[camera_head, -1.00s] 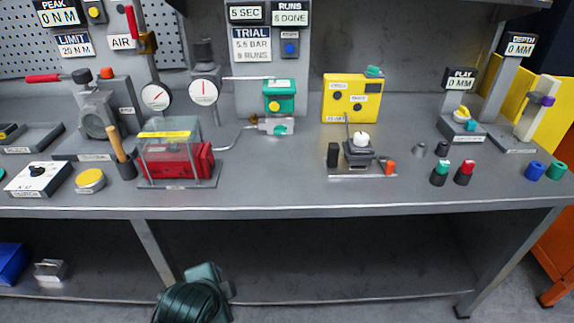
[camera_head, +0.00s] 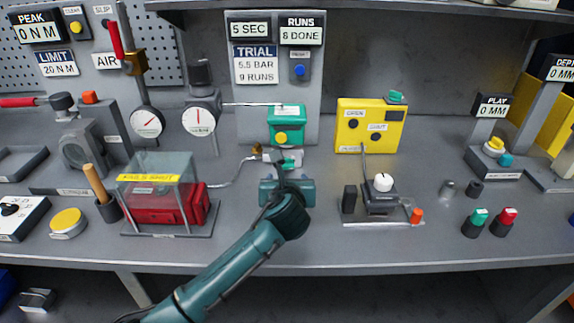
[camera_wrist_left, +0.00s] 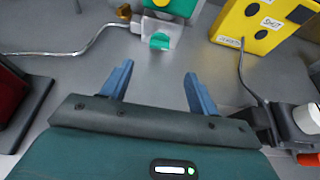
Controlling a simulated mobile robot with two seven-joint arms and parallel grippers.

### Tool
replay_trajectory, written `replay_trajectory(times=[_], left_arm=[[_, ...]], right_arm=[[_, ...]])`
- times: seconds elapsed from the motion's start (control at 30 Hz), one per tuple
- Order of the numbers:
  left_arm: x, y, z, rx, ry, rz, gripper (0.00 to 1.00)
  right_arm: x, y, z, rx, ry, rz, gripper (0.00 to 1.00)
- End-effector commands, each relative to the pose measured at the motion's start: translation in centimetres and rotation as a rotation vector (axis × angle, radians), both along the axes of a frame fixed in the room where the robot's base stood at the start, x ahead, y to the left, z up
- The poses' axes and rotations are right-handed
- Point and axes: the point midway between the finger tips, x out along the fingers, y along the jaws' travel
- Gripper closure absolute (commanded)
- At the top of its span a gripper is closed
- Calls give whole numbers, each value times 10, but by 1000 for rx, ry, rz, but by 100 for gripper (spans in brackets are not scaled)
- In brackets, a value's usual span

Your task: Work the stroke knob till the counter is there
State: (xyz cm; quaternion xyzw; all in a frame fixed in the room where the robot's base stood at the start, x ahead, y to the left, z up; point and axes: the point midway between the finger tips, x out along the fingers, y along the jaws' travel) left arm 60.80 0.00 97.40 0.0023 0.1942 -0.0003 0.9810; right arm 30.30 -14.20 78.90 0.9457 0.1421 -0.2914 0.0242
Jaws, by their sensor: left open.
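The runs counter (camera_head: 300,32) on the back panel reads 8 DONE. The trial sign (camera_head: 255,64) below reads 5.5 BAR, 9 RUNS. No legible label tells me which knob is the stroke knob. A green box with a yellow knob (camera_head: 281,138) is above a small valve with a teal knob (camera_head: 290,162). A white-topped knob (camera_head: 383,182) stands on a dark block to the right. My left gripper (camera_wrist_left: 158,76) is open and empty, its two blue fingers short of the teal knob (camera_wrist_left: 159,41). My right gripper is out of view.
A clear box with a red unit (camera_head: 160,200) stands left of my left arm. A yellow box (camera_head: 368,125) and its cable are at the right. Green and red buttons (camera_head: 490,222) stand farther right. The bench front between is mostly clear.

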Motion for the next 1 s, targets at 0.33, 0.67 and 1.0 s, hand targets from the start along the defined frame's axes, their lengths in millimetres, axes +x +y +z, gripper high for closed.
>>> replay_trajectory(times=[0.33, 0.67, 1.0], left_arm=[[54, 0, -24, -3, 2, 2, 40], [93, 0, -39, -3, 1, 2, 40], [104, 0, -44, -5, 2, 1, 40]], right_arm=[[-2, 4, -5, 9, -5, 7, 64], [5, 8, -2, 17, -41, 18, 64], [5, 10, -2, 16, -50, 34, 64]])
